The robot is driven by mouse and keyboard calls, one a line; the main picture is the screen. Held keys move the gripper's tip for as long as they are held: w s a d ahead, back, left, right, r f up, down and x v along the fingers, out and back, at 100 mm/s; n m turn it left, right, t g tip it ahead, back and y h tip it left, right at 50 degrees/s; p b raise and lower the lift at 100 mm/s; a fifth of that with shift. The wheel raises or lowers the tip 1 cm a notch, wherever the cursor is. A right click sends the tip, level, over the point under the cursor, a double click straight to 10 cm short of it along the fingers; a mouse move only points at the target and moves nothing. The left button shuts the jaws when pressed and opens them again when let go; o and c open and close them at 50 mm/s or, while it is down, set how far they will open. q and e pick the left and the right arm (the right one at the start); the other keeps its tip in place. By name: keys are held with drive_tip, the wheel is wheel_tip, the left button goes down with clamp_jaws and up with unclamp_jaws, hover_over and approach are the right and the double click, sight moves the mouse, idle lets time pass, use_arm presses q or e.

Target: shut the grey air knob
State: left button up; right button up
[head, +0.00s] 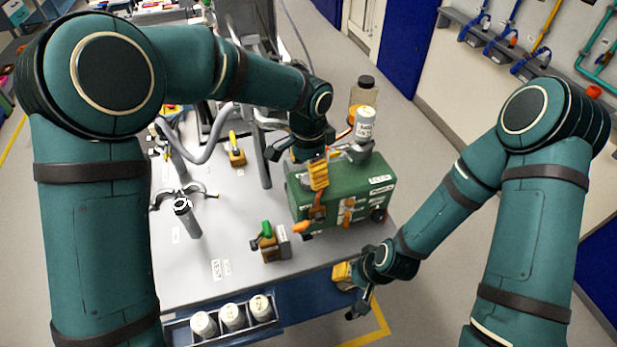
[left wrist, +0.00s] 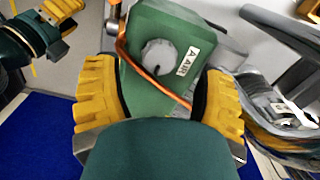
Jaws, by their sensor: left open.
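The grey air knob (left wrist: 158,56) is a round dial on a green face beside a white "A AIR" label (left wrist: 187,62). The green box (head: 345,195) stands on the grey bench in the head view, where I cannot make out the knob. My left gripper (head: 318,174) is at the box's top left. In the left wrist view its yellow fingers (left wrist: 160,85) are spread wide and empty, apart from the knob, which lies ahead between them. My right gripper (head: 350,282) is low at the bench's front edge, away from the knob; its opening is unclear.
An orange line (left wrist: 123,48) runs beside the knob and across the green face. A jar (head: 363,92) and a white canister (head: 364,122) stand by the box. A green-handled valve (head: 267,238) is in front. A rack of white containers (head: 232,316) is at the bench front.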

sight(309, 180)
use_arm(q)
wheel_tip(309, 180, up, 8)
drive_tip(key=shift+r, duration=0.25)
drive_tip(key=shift+s, duration=0.1)
idle(0.4)
